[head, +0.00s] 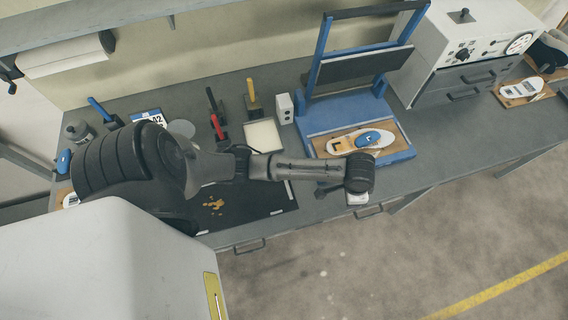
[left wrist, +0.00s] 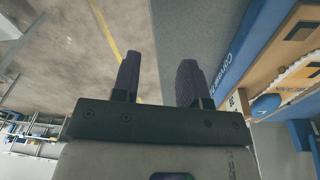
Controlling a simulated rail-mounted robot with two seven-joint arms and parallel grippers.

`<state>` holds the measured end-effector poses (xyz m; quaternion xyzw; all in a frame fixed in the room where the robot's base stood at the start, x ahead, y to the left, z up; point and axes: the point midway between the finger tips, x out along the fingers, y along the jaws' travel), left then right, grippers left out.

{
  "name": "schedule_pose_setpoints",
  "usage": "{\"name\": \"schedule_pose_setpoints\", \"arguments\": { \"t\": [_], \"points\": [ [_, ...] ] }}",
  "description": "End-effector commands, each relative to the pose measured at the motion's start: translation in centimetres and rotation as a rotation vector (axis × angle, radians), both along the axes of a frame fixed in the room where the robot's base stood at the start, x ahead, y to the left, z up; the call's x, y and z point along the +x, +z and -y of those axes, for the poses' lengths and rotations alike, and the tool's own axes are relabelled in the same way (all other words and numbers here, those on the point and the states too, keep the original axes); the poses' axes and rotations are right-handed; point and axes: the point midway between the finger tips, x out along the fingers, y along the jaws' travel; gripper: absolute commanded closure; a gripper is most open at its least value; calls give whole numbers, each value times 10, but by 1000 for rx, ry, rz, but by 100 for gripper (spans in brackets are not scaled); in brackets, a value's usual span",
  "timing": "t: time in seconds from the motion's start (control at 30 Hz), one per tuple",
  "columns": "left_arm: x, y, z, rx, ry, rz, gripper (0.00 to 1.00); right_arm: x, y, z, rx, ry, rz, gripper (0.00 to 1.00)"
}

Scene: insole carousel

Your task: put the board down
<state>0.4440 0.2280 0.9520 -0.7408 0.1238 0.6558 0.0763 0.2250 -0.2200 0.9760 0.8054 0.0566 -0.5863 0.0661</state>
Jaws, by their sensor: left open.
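The wooden board (head: 385,140) lies in the blue press (head: 402,157), under the raised plate. It carries a pale insole form with a blue oval piece (head: 368,139) on it. The left wrist view shows the board's edge (left wrist: 238,102) at the right, beside the blue press base (left wrist: 262,38). My left gripper (left wrist: 158,72) is open, with nothing between its dark fingers. It is beside the front of the press, apart from the board. In the head view my wrist hides its fingers. My right gripper is not in view.
A grey-white machine (head: 450,45) with drawers stands right of the press. Another board with an insole (head: 522,92) lies at the far right. Coloured-handled tools, a cream pad (head: 262,135) and a black mat (head: 245,203) occupy the left of the bench (head: 445,125).

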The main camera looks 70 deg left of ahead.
Motion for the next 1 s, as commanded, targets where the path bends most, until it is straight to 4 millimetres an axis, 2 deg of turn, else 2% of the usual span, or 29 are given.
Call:
{"name": "schedule_pose_setpoints", "arguments": {
  "t": [0.03, 0.1, 0.2, 0.3, 0.5, 0.7, 1.0],
  "points": [
    [-29, -9, 14, -23, -12, 16, 60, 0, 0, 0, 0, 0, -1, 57],
    [-60, -12, 27, -40, -18, 51, 60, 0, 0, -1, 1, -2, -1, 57],
    [-102, -11, 35, -51, -6, 96, 60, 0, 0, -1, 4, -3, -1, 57],
    [-140, -5, 35, -43, 23, 131, 60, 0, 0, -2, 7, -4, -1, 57],
    [-192, 12, 23, -1, 86, 177, 60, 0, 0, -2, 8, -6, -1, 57],
    [-216, 23, 14, 34, 119, 194, 60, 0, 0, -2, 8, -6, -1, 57],
    [-219, 25, 12, 40, 123, 196, 60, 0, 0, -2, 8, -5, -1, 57]
  ]
}}
